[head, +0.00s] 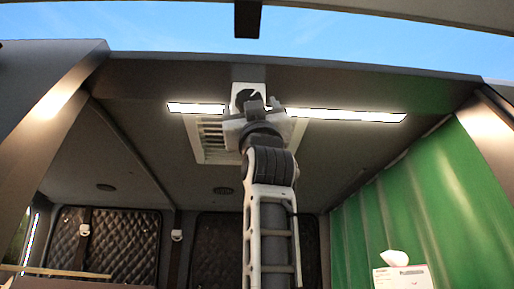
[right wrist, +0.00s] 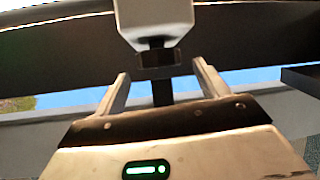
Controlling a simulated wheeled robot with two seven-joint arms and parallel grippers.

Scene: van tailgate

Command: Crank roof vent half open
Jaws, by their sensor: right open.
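The roof vent (head: 211,134) is a pale, slatted square panel in the van ceiling, partly hidden behind my raised right arm. My right gripper (head: 254,108) is up at the vent, in front of a white block (head: 246,89). In the right wrist view, a white housing (right wrist: 155,18) has a dark crank knob (right wrist: 158,58) on a short stem. The open right gripper (right wrist: 160,82) has one finger on each side, just short of the knob, with visible gaps. Whether the vent lid is raised cannot be seen. My left gripper is in neither view.
A lit strip (head: 345,115) crosses the ceiling beside the vent. A green curtain (head: 430,200) hangs at the right, with a tissue box (head: 403,277) below it. Quilted dark panels (head: 118,245) line the back. The space around the raised arm looks clear.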

